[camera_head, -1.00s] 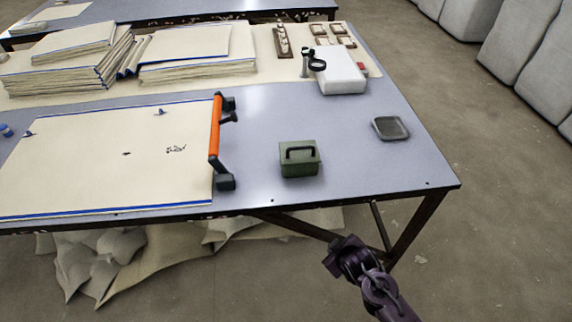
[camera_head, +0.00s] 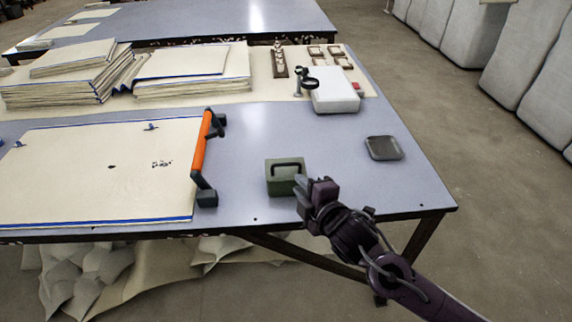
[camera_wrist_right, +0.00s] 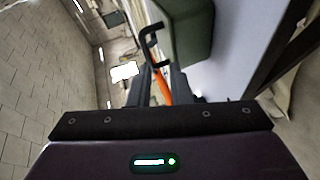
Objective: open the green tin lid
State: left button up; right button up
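The green tin (camera_head: 282,178) stands on the grey-blue table near its front edge, with a black handle on its lid (camera_head: 287,164). The lid looks closed. My right gripper (camera_head: 306,188) is at the tin's right front side, close to it; I cannot tell whether it touches. In the right wrist view, the tin (camera_wrist_right: 187,30) is at the top, with its black handle (camera_wrist_right: 150,45) sticking out just beyond the fingertips. The right gripper (camera_wrist_right: 161,76) is open, with a gap between its fingers and nothing held. My left gripper is not in view.
An orange-handled bar (camera_head: 201,145) lies at the right edge of a cream cloth (camera_head: 90,175), left of the tin. A dark grey dish (camera_head: 383,148) lies to the right. A white block (camera_head: 335,95) and cloth stacks (camera_head: 190,75) are farther back. Table between tin and dish is clear.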

aim_at(286, 164)
jog(key=w+a, duration=0.1)
jog(key=w, duration=0.1)
jog(key=w+a+n, duration=0.1)
jog(key=w, duration=0.2)
jog(key=w+a+n, duration=0.1)
jog(key=w, duration=0.2)
jog(key=shift+w+f+t+y, duration=0.2)
jog(key=shift+t+y, duration=0.1)
jog(key=shift+y, duration=0.1)
grip_shut()
